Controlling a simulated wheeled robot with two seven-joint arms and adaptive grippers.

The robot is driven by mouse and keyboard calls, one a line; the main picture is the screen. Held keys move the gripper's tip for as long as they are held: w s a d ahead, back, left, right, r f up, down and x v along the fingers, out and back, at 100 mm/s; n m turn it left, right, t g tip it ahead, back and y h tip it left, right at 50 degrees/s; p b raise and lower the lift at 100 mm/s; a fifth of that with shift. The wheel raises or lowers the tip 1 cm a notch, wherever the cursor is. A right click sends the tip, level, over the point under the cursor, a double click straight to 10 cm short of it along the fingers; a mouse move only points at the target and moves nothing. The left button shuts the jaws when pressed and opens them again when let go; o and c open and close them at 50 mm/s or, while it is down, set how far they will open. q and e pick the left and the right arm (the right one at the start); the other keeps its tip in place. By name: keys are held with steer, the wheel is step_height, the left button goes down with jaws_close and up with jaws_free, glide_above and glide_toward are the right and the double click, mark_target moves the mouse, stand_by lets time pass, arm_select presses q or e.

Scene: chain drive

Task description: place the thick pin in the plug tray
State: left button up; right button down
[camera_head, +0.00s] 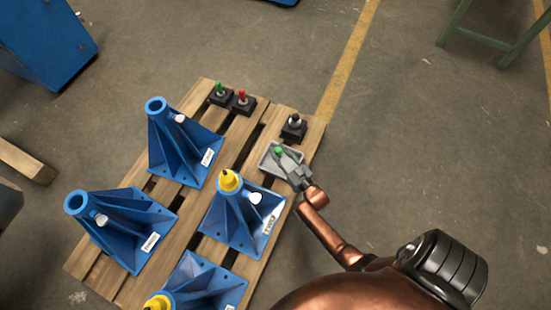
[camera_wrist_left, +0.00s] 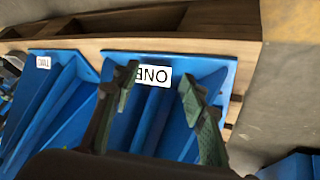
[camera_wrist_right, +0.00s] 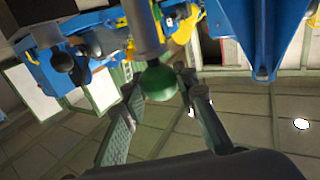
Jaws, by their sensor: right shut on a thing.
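My right gripper (camera_head: 285,157) is shut on a pin with a green ball end (camera_head: 278,150). In the right wrist view, the green ball (camera_wrist_right: 158,83) and a thick grey shaft (camera_wrist_right: 143,28) show between the fingers. The pin is over or in the shallow grey tray (camera_head: 266,163) near the pallet's right edge; I cannot tell whether it touches the tray. The gripper covers part of the tray. My left gripper (camera_wrist_left: 158,83) shows only in its wrist view, open and empty, in front of a blue stand labelled ONE (camera_wrist_left: 218,72).
Several blue stands (camera_head: 180,150) occupy the wooden pallet (camera_head: 240,165), two with yellow tops. Black blocks with a green-topped pin (camera_head: 219,90), a red-topped pin (camera_head: 241,97) and a black-topped piece (camera_head: 294,122) stand along its far side.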

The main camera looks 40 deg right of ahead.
step_height(320, 180, down, 3)
steer(key=shift+f+b, duration=0.2)
steer(key=shift+b, duration=0.6)
step_height(320, 180, down, 4)
steer(key=shift+r+b, duration=0.15)
steer(key=shift+b, duration=1.1)
arm_select(q)
steer(key=f+t, duration=0.1)
steer(key=s+f+t, duration=0.1)
steer(key=f, duration=0.1)
steer(key=a+f+m, duration=0.1)
steer(key=f, duration=0.1)
steer(key=shift+s+a+f+t, duration=0.1)
steer(key=shift+s+f+t, duration=0.05)
steer(key=shift+s+t, duration=0.25)
steer(key=shift+w, duration=0.1)
arm_select(e)
steer(key=shift+r, duration=0.1)
steer(key=c, duration=1.5)
jaws_free()
steer(key=shift+f, duration=0.2)
steer(key=shift+c, duration=0.2)
